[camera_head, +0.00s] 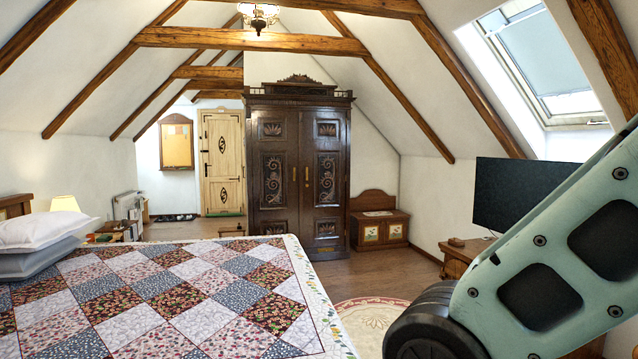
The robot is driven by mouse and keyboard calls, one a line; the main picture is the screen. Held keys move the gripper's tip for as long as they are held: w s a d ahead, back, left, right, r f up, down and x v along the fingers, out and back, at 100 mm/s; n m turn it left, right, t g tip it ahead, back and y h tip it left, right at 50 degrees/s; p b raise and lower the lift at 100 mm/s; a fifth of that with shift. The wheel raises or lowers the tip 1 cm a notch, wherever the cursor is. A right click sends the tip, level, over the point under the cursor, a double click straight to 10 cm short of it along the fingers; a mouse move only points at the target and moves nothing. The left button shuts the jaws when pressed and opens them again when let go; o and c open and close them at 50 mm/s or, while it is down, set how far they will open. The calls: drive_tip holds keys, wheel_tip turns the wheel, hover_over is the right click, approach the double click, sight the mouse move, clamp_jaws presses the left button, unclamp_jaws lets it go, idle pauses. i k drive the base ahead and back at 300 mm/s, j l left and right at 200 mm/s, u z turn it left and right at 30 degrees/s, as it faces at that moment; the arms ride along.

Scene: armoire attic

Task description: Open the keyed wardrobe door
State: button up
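A dark carved wooden wardrobe (299,125) stands against the far wall near the middle of the view. Its two doors, the left one (273,205) and the right one (327,205), both look shut. Small brass-coloured fittings (307,174) show near the line where the doors meet. I cannot tell at this distance which fitting holds a key. A link of my arm fills the lower right of the view. My gripper is out of view, and nothing of mine is near the wardrobe.
A bed with a patchwork quilt (185,300) fills the left foreground. Wooden floor (385,272) and a round rug (372,322) lie right of it. A small bench chest (378,228) stands beside the wardrobe. A television (520,192) sits on a wooden cabinet (462,257) at right.

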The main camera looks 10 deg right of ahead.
sight(322, 136)
drive_tip(key=i+l+z, duration=0.65)
drive_tip(key=i+l, duration=0.15)
drive_tip(key=i+l+z, duration=0.15)
drive_tip(key=i, duration=0.4)
drive_tip(key=i+l+z, duration=0.1)
drive_tip(key=i, duration=0.45)
drive_tip(key=i+l+u, duration=0.1)
drive_tip(key=i+u, duration=0.25)
drive_tip(key=i, duration=1.3)
drive_tip(key=i+u, duration=0.15)
drive_tip(key=i, duration=0.55)
drive_tip(key=i+l+u, duration=0.15)
drive_tip(key=i, duration=0.55)
drive_tip(key=i+l+u, duration=0.15)
drive_tip(key=i, duration=0.55)
drive_tip(key=i+u, duration=0.1)
drive_tip(key=i, duration=1.95)
